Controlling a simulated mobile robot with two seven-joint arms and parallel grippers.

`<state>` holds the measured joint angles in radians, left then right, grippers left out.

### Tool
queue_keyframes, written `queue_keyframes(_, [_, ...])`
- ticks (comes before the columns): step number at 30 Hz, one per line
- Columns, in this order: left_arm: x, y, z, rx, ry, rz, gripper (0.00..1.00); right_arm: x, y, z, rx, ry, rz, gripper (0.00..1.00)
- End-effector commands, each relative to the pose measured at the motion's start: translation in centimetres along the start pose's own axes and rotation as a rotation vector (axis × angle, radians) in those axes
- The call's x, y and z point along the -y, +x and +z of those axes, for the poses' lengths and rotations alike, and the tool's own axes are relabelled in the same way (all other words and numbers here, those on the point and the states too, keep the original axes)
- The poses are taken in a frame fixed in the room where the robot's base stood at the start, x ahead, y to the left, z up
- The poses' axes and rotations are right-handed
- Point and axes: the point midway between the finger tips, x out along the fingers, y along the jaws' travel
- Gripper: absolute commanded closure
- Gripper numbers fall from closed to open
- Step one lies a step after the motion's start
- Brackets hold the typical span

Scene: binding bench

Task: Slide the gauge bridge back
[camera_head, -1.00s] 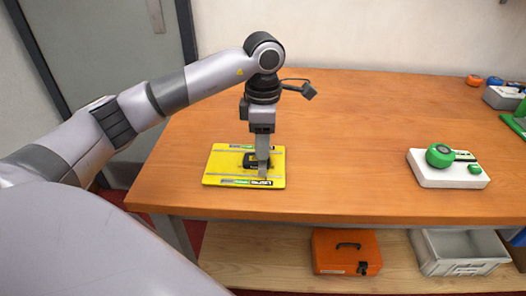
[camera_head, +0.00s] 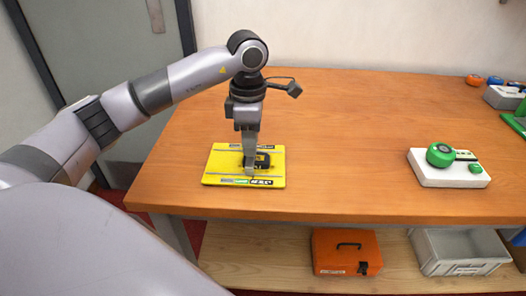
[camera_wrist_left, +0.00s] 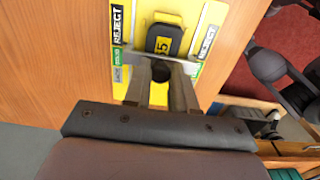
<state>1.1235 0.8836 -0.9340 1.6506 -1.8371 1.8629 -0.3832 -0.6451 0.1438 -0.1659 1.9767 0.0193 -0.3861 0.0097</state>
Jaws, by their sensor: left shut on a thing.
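A yellow gauge plate (camera_head: 215,176) lies flat near the left front of the bench, with two grey rails along it. A black and yellow block (camera_head: 263,159) sits on the plate; it also shows in the left wrist view (camera_wrist_left: 164,40). A thin silver bridge bar (camera_wrist_left: 130,57) crosses the plate beside the block. My left gripper (camera_head: 249,170) points down over the plate, just left of the block. In the left wrist view its fingers (camera_wrist_left: 161,80) are shut around a dark round knob at the bar; the grip is partly hidden. My right gripper is out of view.
A white block with green knobs (camera_head: 447,178) stands to the right on the bench. The wood between is clear. A grey tray (camera_head: 500,97) and small round items are at the far right. An orange case (camera_head: 345,252) and a grey bin (camera_head: 458,252) sit on the lower shelf.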

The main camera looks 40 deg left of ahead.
Motion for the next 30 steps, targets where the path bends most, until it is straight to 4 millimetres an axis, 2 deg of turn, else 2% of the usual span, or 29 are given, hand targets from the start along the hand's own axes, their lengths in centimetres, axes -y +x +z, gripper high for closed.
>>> queue_keyframes(30, [0.0,0.0,-5.0,0.0,-0.001,0.0,0.89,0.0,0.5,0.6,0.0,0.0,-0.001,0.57])
